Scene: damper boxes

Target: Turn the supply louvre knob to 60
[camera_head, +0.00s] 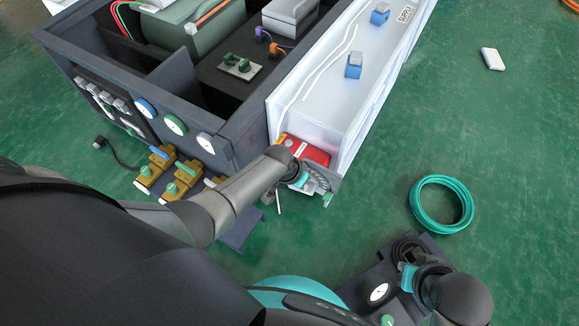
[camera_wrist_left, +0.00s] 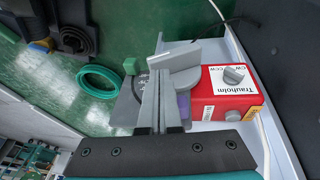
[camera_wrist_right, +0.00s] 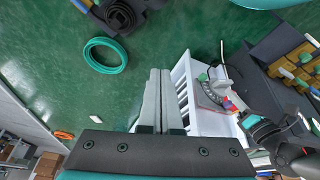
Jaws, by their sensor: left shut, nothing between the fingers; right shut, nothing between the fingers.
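The white supply duct (camera_head: 345,85) has a red actuator box (camera_head: 310,150) at its near end, beside a grey scale plate (camera_head: 318,180) with tick marks. In the left wrist view the red box (camera_wrist_left: 240,80) reads "Trauholm" and carries a small grey knob (camera_wrist_left: 234,75). Left of it is a round grey knob with a flat bar (camera_wrist_left: 173,53); a green piece (camera_wrist_left: 131,66) sits by the plate. The dial reading is not legible. My left gripper (camera_wrist_left: 157,75) is shut in front of the grey knob; contact is unclear. My right gripper (camera_wrist_right: 159,72) is shut, away from the duct.
A dark frame (camera_head: 235,130) with gauges and brass valves (camera_head: 165,170) stands left of the duct. A teal hose coil (camera_head: 441,204) lies on the green floor at right, near a dark unit (camera_head: 350,290) with gauges. Floor between duct and coil is clear.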

